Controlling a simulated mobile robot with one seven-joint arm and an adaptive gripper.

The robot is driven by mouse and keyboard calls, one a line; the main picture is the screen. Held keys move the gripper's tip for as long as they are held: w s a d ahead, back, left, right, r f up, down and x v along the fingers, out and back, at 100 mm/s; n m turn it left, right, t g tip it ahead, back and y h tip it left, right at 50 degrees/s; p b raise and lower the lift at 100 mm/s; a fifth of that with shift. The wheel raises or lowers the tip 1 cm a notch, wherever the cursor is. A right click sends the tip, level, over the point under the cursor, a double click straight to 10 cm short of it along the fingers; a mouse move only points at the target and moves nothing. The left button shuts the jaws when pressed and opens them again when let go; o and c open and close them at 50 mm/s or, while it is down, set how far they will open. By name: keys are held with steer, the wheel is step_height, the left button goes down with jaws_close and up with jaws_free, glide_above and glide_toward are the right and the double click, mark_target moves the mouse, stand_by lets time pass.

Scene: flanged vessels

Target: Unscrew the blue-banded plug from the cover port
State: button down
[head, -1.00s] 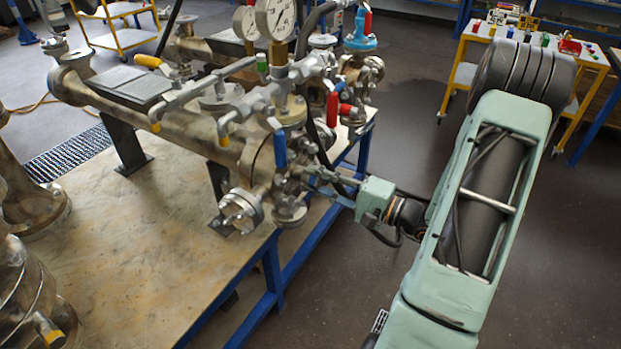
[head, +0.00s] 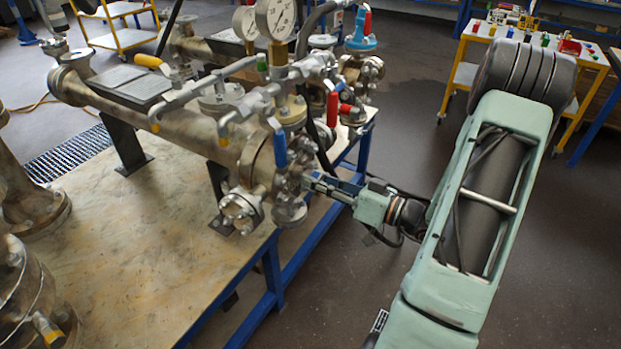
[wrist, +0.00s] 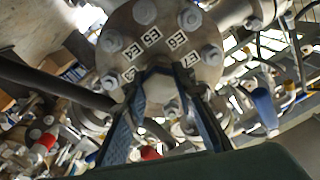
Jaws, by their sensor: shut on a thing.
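My gripper (head: 309,182) reaches from the right to the round end cover (head: 292,184) of the horizontal vessel. In the wrist view the two blue-grey fingers of my gripper (wrist: 162,74) come together at the lower part of the bolted cover (wrist: 164,20), which carries several small white labels. The fingers are shut on a small grey piece at the cover, taken to be the plug (wrist: 161,86). Its blue band cannot be made out, and the fingertips hide most of it. The port around it is also hidden. I cannot tell how far the plug is threaded in.
A blue lever handle (head: 280,149) hangs just above and left of my gripper. Red handles (head: 332,110) and pressure gauges (head: 276,18) stand above. A flanged side nozzle (head: 240,212) is at lower left.

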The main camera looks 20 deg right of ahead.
steer(key=c, duration=1.5)
jaws_free()
steer(key=shift+c, duration=0.2)
steer(key=v, duration=1.2)
steer(key=shift+c, duration=0.3)
